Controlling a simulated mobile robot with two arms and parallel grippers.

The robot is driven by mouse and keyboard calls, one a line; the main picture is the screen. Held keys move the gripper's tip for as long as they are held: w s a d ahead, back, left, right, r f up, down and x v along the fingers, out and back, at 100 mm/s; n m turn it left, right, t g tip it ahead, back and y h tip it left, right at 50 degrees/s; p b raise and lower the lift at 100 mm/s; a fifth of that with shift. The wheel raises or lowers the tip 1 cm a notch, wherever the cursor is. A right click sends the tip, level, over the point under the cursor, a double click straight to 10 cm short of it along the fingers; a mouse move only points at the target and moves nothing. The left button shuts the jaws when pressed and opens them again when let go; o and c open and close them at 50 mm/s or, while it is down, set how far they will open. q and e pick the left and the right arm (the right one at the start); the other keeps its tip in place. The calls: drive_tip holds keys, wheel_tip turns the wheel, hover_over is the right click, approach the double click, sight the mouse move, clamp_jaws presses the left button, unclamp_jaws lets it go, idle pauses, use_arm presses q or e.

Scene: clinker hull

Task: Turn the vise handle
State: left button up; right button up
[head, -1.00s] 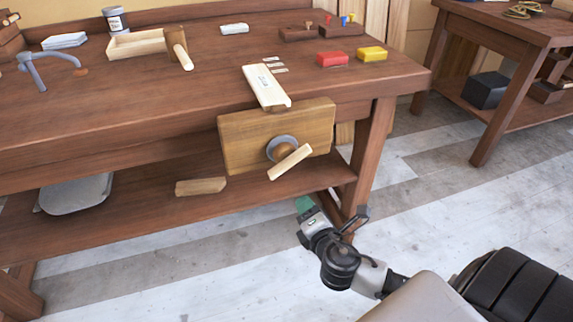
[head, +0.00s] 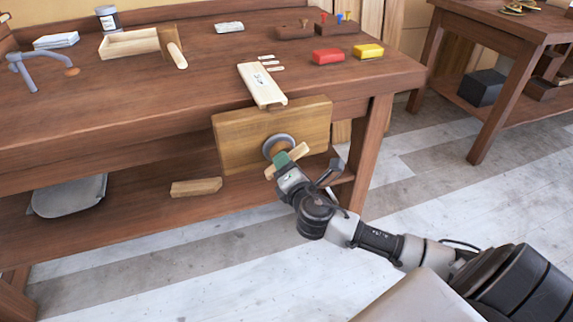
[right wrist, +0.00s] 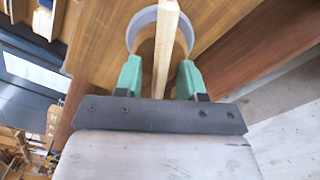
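The vise (head: 235,137) is a wooden jaw block on the front of the workbench. Its handle (head: 299,153) is a pale wooden bar across a round grey collar (head: 279,143), tilted up to the right. My right gripper (head: 282,160) is at the handle, partly covering it. In the right wrist view, the handle (right wrist: 166,45) runs between the two green fingertips (right wrist: 158,78) of my right gripper, with a visible gap on each side. The fingers are open around the bar. My left gripper is not in view.
A pale board (head: 262,86) lies on the bench top (head: 200,75) above the vise. A wood block (head: 196,187) lies on the lower shelf. The floor at right is clear.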

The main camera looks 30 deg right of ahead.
drive_tip(key=shift+w, duration=0.1)
clamp_jaws()
drive_tip(key=shift+m, duration=1.9)
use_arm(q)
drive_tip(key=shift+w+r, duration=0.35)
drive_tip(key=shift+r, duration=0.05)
use_arm(e)
drive_tip(key=shift+m, duration=1.2)
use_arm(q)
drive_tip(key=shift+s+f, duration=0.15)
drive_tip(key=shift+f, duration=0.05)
use_arm(e)
drive_tip(key=shift+a, duration=0.1)
